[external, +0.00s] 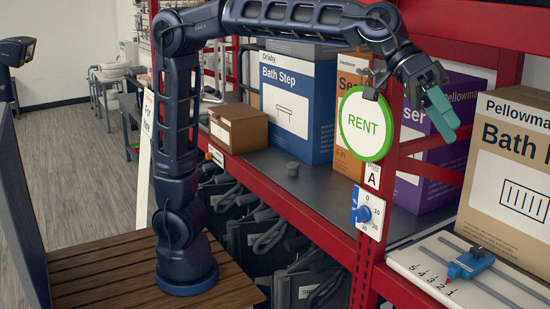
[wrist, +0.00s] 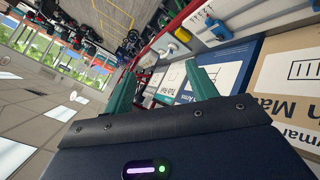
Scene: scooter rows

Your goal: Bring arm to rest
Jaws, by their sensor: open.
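My arm stands upright from a wooden slatted base and reaches right across the top of the external view. My gripper (external: 441,113) hangs at its end, tilted, with teal fingers, in front of the purple Pellowmar box (external: 443,140). It is to the right of the round RENT sign (external: 366,124) and above the shelf. In the wrist view my gripper (wrist: 160,68) shows two teal fingers spread apart with nothing between them. The wrist view is rolled, with ceiling and windows at left and shelf boxes at right. I cannot tell whether the fingers touch anything.
A blue dial (external: 364,213) and a blue slider (external: 470,263) are low right. Floor at left is open.

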